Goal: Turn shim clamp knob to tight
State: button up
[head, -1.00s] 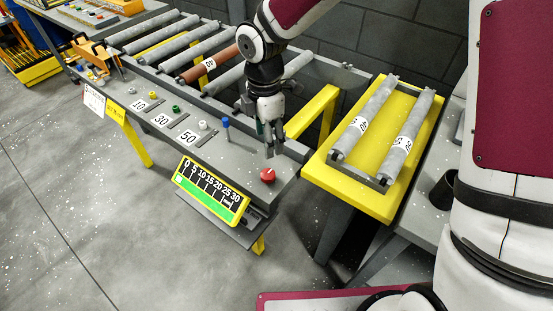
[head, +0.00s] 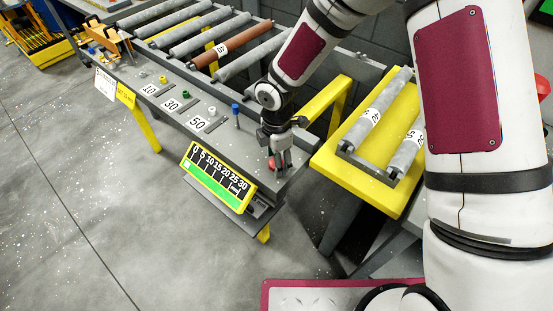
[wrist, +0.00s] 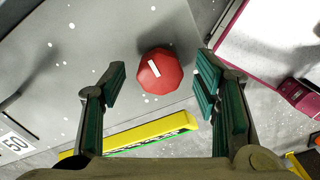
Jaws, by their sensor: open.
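The red clamp knob (wrist: 161,75) has a white pointer mark on its top and sits on the grey bench surface. In the head view the knob (head: 272,162) is partly covered by my gripper (head: 279,160). In the wrist view my gripper (wrist: 158,92) is open, with its green-padded fingers apart on the left and right, and the knob lies between and a little beyond them. I see no contact between finger and knob. The yellow-edged scale (head: 217,179) with numbers 0 to 30 and a green band hangs on the bench front beside the knob.
A blue-topped peg (head: 236,112) stands on the bench left of my gripper. Several small coloured pegs and number labels line the front edge. A yellow stand (head: 352,178) with rollers is to the right. Conveyor rollers (head: 250,42) lie behind.

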jog(key=shift+f, duration=0.15)
jog(key=shift+c, duration=0.2)
jog(key=c, duration=1.1)
